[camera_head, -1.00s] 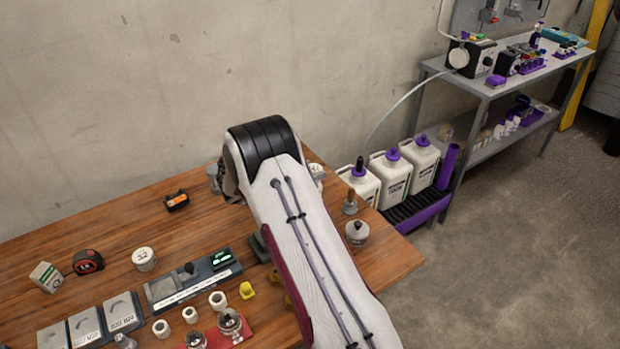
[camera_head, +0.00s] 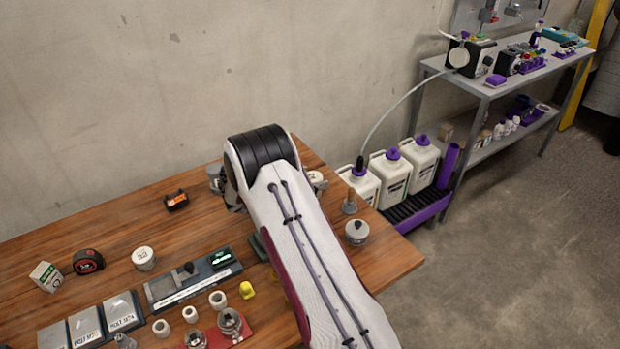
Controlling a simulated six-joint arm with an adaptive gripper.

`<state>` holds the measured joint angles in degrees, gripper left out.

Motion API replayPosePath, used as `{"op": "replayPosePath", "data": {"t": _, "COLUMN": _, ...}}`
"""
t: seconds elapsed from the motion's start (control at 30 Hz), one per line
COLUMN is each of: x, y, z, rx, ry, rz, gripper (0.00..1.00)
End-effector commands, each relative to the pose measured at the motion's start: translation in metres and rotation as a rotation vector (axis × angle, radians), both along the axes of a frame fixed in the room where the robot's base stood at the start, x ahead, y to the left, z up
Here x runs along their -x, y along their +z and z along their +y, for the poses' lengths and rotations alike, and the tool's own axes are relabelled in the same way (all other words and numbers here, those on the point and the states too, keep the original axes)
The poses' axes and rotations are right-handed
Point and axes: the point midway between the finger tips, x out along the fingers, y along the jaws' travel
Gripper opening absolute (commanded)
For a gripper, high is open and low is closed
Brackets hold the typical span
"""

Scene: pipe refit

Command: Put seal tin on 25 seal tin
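A round white tin (camera_head: 144,258) with a dark number on its lid, read as 32 in the earlier frame, stands on the wooden bench at left. No tin marked 25 can be made out. A pale round object (camera_head: 317,181) peeks out right of my arm's wrist, mostly hidden; I cannot tell whether it is a tin. My gripper (camera_head: 231,197) is at the back of the bench, almost wholly hidden behind my arm. Only a dark sliver shows at the left, so its opening and any held thing cannot be seen.
A grey part (camera_head: 215,178) stands left of my wrist. An orange-black device (camera_head: 176,200), a tape measure (camera_head: 88,261), a small box (camera_head: 46,276) and a grey tray (camera_head: 190,279) lie on the bench (camera_head: 110,228). A grey canister (camera_head: 357,231) stands right of my arm.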

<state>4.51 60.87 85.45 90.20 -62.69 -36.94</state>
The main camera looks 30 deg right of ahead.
Motion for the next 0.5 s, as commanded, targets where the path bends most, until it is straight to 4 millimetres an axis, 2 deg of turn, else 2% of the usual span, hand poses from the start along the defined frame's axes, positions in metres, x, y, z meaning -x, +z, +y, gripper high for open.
{"op": "replayPosePath", "data": {"t": 0.4, "x": 0.0, "y": 0.0044, "z": 0.0001, "rx": 0.0, "ry": 0.0, "rz": -0.001, "gripper": 0.55}}
{"op": "replayPosePath", "data": {"t": 0.5, "x": 0.0011, "y": 0.0066, "z": 0.0068, "rx": 0.0, "ry": 0.0, "rz": -0.001, "gripper": 0.55}}
